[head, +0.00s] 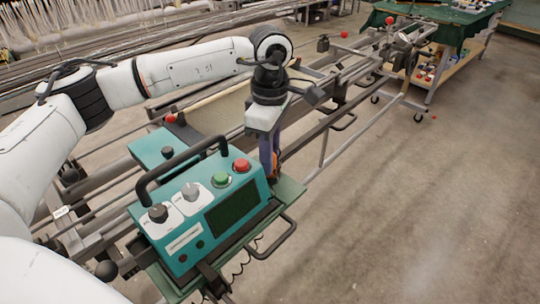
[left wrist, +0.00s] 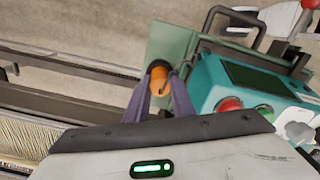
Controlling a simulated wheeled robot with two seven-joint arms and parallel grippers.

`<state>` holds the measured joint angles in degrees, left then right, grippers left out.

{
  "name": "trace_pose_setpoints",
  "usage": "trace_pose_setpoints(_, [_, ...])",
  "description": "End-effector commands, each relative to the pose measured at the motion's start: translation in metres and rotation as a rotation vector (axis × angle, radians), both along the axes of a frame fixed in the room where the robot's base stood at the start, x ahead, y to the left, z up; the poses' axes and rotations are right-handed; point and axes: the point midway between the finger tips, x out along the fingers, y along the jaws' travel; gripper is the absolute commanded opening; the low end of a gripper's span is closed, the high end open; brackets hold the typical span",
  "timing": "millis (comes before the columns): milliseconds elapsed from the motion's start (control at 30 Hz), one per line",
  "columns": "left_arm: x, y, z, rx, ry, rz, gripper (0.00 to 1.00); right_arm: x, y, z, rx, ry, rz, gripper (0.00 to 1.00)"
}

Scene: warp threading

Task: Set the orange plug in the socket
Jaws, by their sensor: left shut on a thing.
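The orange plug (left wrist: 158,82) is between the purple-grey fingers of my left gripper (left wrist: 161,98) in the left wrist view. The gripper is shut on it. A dark ring shows at the plug's far end, against a green plate (left wrist: 172,45). In the head view my left gripper (head: 271,165) points down beside the teal control box's right end, and only a sliver of the plug (head: 279,156) shows. I cannot make out the socket, and I cannot tell whether the plug touches it. My right gripper is not in view.
The teal control box (head: 183,244) with knobs, a green button and a red button stands close beside the gripper. A black handle (head: 180,158) arches over it. Metal rails of the machine (head: 335,118) run behind. The concrete floor (head: 420,210) at right is clear.

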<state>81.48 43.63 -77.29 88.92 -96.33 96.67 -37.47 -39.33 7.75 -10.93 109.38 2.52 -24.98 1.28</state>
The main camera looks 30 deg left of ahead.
Motion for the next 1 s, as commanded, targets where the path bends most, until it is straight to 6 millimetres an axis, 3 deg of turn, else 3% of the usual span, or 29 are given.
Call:
trace_pose_setpoints(33, [0.0, 0.0, 0.0, 0.0, 0.0, 0.0, 0.0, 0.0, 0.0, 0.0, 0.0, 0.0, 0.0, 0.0])
trace_pose_setpoints(67, [0.0, 0.0, 0.0, 0.0, 0.0, 0.0, 0.25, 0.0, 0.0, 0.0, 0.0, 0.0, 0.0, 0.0])
trace_pose_setpoints(200, [0.0, 0.0, 0.0, 0.0, 0.0, 0.0, 0.44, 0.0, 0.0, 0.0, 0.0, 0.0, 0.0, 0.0])
trace_pose_setpoints(600, [0.001, 0.0, 0.003, -0.001, -0.002, 0.0, 0.44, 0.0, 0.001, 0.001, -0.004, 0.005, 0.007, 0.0])
trace_pose_setpoints(1000, [0.001, 0.0, 0.081, -0.001, -0.003, 0.0, 0.44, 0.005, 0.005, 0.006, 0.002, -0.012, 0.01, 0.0])
